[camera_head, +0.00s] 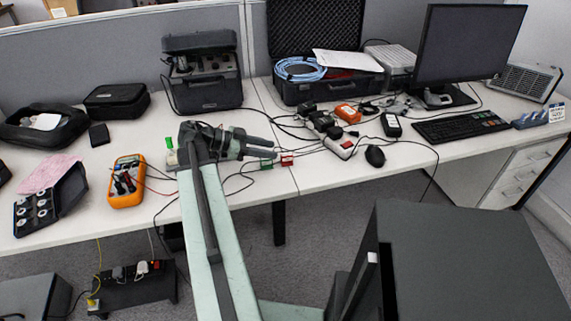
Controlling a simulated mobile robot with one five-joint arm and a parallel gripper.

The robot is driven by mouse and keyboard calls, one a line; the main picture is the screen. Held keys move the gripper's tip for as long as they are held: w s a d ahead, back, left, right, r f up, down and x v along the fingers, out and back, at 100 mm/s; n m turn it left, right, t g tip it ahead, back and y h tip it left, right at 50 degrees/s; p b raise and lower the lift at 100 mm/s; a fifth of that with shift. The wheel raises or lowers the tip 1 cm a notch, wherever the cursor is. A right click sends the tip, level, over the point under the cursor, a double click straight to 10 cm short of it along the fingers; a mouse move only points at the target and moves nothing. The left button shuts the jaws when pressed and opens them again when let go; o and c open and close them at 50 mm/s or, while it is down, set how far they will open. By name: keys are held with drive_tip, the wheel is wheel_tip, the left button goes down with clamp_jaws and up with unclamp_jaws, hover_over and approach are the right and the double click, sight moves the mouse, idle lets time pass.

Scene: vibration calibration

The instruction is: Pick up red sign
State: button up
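A small red sign (287,160) stands on the white desk, near its front edge. My gripper (274,149) reaches in from the left above the desk. Its two dark fingers point right and show a gap between them, with nothing visible in it. The red sign is just right of and slightly below the fingertips in the picture. I cannot tell the height between them.
A small green piece (266,165) sits left of the red sign. An orange multimeter (127,181) with cables lies at left. A power strip (340,146), mouse (375,156), keyboard (461,126) and monitor (468,45) are at right. Black cables cross the desk.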

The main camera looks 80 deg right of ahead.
sight(286, 155)
drive_tip(key=shift+b+x, duration=0.35)
drive_tip(key=shift+x, duration=0.8)
drive_tip(key=x, duration=0.1)
drive_tip(key=b+x, duration=0.1)
drive_tip(key=x, duration=0.1)
drive_tip(key=b+x, duration=0.1)
drive_tip(key=shift+s+a+f, duration=0.2)
drive_tip(key=shift+s+f, duration=0.05)
drive_tip(key=shift+f, duration=0.3)
drive_tip(key=shift+s+d, duration=0.1)
drive_tip(key=shift+s, duration=0.1)
drive_tip(key=shift+r, duration=0.1)
clamp_jaws()
